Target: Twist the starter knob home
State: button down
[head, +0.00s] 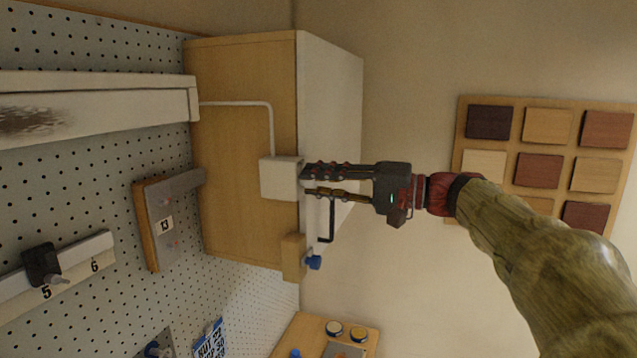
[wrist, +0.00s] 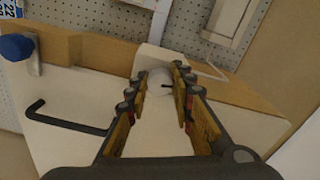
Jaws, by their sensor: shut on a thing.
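The starter knob (wrist: 157,82) is a white round piece with a short dark mark on its face. It sits on a white box (head: 280,178) fixed to the edge of a wooden cabinet, and the box also shows in the wrist view (wrist: 150,57). My gripper (head: 305,181) reaches the box from the right in the head view. In the wrist view my gripper's fingertips (wrist: 160,80) are on either side of the knob, shut on it. The knob is hidden behind the fingers in the head view.
A black bar handle (head: 331,222) sticks out from the cabinet's white front (head: 330,105), close beside my gripper. A blue knob (head: 313,262) on a wooden block is below it. A white conduit (head: 240,103) runs to the box. Wood samples (head: 540,160) hang on the wall.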

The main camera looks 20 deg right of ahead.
jog(key=shift+m, duration=1)
jog(key=c, duration=1.5)
grip_release()
jog(key=shift+c, duration=0.2)
jog(key=shift+d, duration=0.1)
jog(key=v, duration=1.2)
